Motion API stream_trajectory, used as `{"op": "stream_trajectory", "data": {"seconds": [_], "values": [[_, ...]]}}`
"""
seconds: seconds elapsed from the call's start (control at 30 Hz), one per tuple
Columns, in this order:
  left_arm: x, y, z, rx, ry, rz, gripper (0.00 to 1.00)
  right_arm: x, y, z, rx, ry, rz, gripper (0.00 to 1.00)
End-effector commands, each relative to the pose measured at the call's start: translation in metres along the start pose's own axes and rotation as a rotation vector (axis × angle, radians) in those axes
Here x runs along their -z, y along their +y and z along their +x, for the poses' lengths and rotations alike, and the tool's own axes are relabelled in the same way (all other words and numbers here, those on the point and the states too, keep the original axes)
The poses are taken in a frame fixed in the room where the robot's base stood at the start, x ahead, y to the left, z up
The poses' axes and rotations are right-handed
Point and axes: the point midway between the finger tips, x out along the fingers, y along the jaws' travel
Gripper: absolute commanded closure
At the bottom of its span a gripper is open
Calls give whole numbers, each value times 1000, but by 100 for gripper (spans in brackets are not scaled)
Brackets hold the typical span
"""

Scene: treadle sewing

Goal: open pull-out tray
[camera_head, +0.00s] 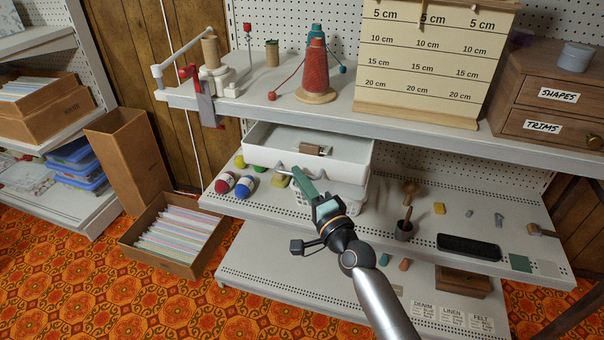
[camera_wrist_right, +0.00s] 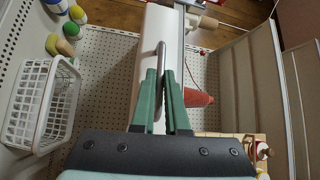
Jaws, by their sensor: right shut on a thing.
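The white pull-out tray (camera_head: 345,171) hangs just under the upper shelf. It stands partly out, so its inside shows, with a small brown and metal item (camera_head: 314,149) in it. A grey metal bar handle (camera_head: 283,169) is on its front. My right gripper (camera_head: 298,176) is at this handle, its green fingers shut on it. In the right wrist view the fingers (camera_wrist_right: 166,78) close around the handle bar (camera_wrist_right: 161,58), beside the white tray front (camera_wrist_right: 150,45). My left gripper is not in view.
A white basket (camera_wrist_right: 40,105) sits on the shelf below the tray, beside several coloured balls (camera_head: 225,183). The upper shelf (camera_head: 400,116) carries a red thread cone (camera_head: 315,75). Open floor lies in front.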

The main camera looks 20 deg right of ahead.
Motion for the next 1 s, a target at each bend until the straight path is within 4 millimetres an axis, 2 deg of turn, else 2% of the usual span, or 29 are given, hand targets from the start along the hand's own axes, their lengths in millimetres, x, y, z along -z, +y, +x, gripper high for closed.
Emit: {"op": "stream_trajectory", "data": {"seconds": [0.63,0.67,0.7,0.9,1.0], "values": [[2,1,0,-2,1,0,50,-4,0,-4,-1,-1,0,100],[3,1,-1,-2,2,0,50,-4,0,-4,-1,-1,0,84],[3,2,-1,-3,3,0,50,-4,0,-4,-1,-1,0,80],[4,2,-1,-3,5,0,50,-4,-1,-4,0,-1,0,58],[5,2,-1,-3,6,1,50,-4,-1,-4,0,0,0,58]]}}
